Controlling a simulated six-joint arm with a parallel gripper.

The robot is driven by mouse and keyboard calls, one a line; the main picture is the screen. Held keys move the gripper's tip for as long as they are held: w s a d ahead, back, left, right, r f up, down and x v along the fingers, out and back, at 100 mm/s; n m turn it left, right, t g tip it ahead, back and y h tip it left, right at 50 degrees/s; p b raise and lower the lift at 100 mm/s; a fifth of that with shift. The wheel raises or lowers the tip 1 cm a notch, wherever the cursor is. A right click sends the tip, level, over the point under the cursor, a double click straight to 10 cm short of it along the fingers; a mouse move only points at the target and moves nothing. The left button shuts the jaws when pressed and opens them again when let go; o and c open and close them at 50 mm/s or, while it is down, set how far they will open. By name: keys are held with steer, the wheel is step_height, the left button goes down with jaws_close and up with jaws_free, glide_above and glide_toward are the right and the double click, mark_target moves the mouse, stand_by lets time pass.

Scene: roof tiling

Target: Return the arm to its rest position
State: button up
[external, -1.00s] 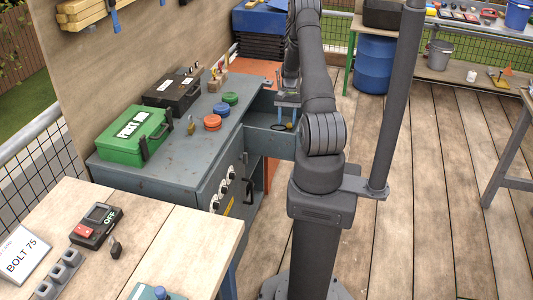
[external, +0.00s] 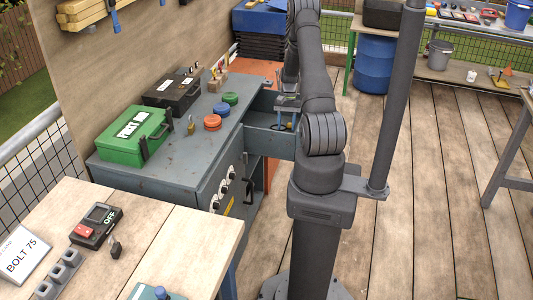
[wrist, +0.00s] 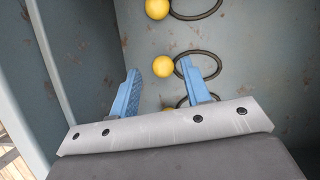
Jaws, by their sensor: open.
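My gripper (wrist: 163,92) is open in the wrist view, with its two blue fingers apart and nothing held between them. A grey surface with worn spots lies beyond the fingertips. In the external view my gripper (external: 282,121) is at the open grey drawer (external: 268,140) of the workbench, with its blue fingers low over it. My arm reaches away from the camera from its column, and part of the wrist is hidden behind the arm links.
In the wrist view, yellow balls (wrist: 162,66) and dark rings (wrist: 197,66) lie just past the fingers. The grey bench (external: 165,177) carries a green first aid box (external: 132,136), a black case (external: 173,93) and coloured discs (external: 212,122). Wooden floor (external: 430,190) at right is clear.

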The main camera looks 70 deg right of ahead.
steer(key=shift+d+f, duration=0.1)
steer(key=shift+f, duration=1.35)
steer(key=s+v, duration=0.1)
steer(key=v, duration=1.1)
steer(key=x, duration=0.8)
steer(key=w+x, duration=0.1)
steer(key=x, duration=0.3)
steer(key=shift+a+f, duration=0.25)
steer(key=shift+f, duration=0.05)
step_height(320, 180, up, 32)
steer(key=w+a+n+g+h, duration=0.2)
steer(key=w+a+n+g, duration=0.1)
steer(key=w+a+n, duration=0.7)
steer(key=shift+w+a+f, duration=0.3)
steer(key=shift+w+a, duration=1.9)
steer(key=shift+w, duration=0.6)
